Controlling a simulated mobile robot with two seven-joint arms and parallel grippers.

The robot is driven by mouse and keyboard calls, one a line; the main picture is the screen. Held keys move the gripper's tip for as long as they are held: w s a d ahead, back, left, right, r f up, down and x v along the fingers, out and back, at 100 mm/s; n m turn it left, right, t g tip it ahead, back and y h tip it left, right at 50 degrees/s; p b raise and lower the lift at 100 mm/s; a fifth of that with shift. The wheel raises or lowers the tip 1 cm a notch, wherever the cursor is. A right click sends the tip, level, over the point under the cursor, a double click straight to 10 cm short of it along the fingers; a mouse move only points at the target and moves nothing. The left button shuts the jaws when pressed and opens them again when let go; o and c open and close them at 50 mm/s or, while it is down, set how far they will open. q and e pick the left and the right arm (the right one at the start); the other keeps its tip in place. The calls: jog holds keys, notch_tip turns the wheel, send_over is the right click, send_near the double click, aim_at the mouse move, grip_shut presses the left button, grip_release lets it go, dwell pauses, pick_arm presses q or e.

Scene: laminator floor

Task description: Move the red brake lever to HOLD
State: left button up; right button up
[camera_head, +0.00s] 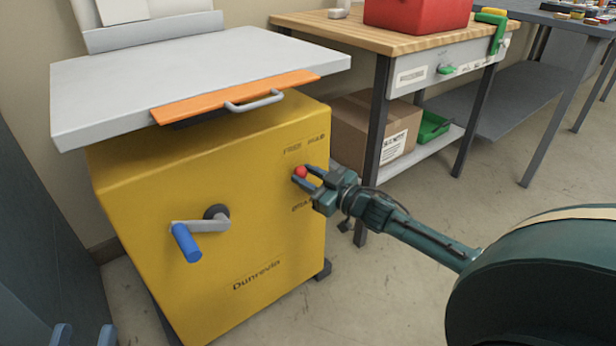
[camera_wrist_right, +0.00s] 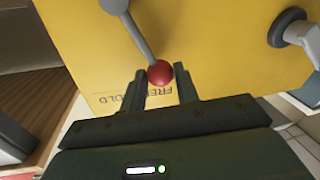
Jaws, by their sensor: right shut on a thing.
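The red brake lever's round knob (camera_head: 300,172) stands out from the yellow machine's front, below the FREE and HOLD lettering. My right gripper (camera_head: 303,176) is shut on the knob. In the right wrist view the red knob (camera_wrist_right: 160,73) sits between the fingertips of the right gripper (camera_wrist_right: 161,82), and its grey shaft (camera_wrist_right: 138,36) runs up-left to a pivot. There the knob is beside the upside-down FREE lettering, with HOLD further left. My left gripper (camera_head: 84,335) shows only as two separated fingertips at the bottom left, with nothing seen between them.
The yellow machine (camera_head: 140,260) has a blue-handled crank (camera_head: 186,243) on its front and a grey top (camera_head: 190,75) with an orange handled bar (camera_head: 230,97). A wooden workbench (camera_head: 345,32) with a cardboard box (camera_head: 375,130) beneath stands to the right.

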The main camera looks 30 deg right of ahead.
pick_arm(q)
jog(key=shift+f, duration=0.1)
pick_arm(e)
grip_shut()
